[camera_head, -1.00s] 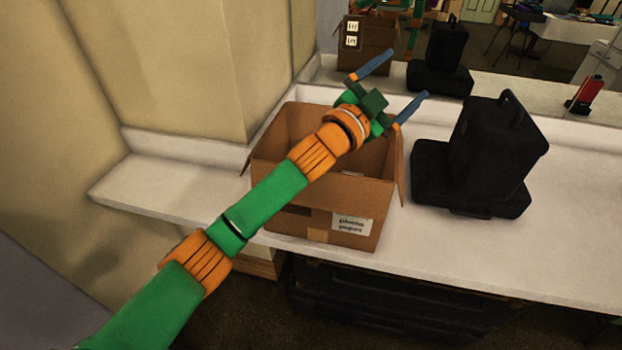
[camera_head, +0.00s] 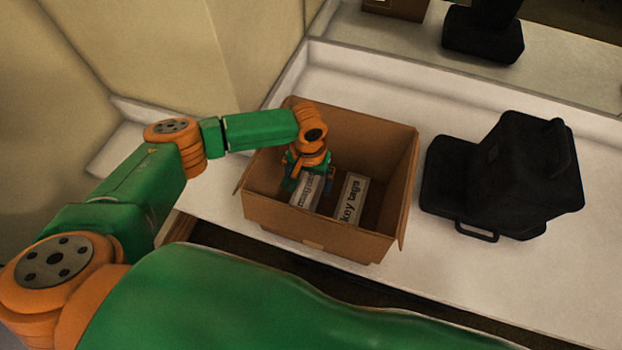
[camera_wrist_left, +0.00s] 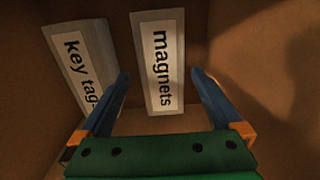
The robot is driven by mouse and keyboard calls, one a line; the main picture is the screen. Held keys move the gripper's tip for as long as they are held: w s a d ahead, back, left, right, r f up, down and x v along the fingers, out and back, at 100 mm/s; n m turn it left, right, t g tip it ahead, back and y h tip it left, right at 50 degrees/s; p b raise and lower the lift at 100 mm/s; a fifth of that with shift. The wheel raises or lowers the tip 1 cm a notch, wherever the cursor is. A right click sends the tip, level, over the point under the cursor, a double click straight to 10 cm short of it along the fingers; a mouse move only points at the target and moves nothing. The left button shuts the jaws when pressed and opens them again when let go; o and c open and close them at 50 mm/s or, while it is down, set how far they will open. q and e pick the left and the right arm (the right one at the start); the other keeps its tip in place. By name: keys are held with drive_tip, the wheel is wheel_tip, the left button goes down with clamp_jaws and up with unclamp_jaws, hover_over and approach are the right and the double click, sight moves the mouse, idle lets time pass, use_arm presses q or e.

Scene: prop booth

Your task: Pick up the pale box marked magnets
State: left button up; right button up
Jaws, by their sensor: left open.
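The pale box marked magnets (camera_head: 306,190) stands inside an open cardboard box (camera_head: 365,245), partly hidden by my left gripper in the head view. In the left wrist view the magnets box (camera_wrist_left: 158,62) shows its label, between and just beyond the fingertips. My left gripper (camera_head: 309,184) reaches down into the cardboard box from above. In the left wrist view its blue fingers (camera_wrist_left: 160,88) are open, one on each side of the magnets box, with nothing held. My right gripper is not in view.
A second pale box marked key tags (camera_head: 350,198) stands just right of the magnets box; it also shows in the left wrist view (camera_wrist_left: 80,62). Cardboard walls surround both closely. Black cases (camera_head: 505,180) stand on the white counter (camera_head: 350,87) to the right. A mirror is behind.

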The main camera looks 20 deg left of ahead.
sight(308, 187)
use_arm(q)
wheel_tip(308, 187, down, 4)
drive_tip(key=shift+s+a, duration=0.1)
drive_tip(key=shift+a, duration=0.05)
drive_tip(key=shift+w+f, duration=0.15)
drive_tip(key=shift+w, duration=0.1)
drive_tip(key=shift+s, duration=0.1)
drive_tip(key=c, duration=1.3)
clamp_jaws()
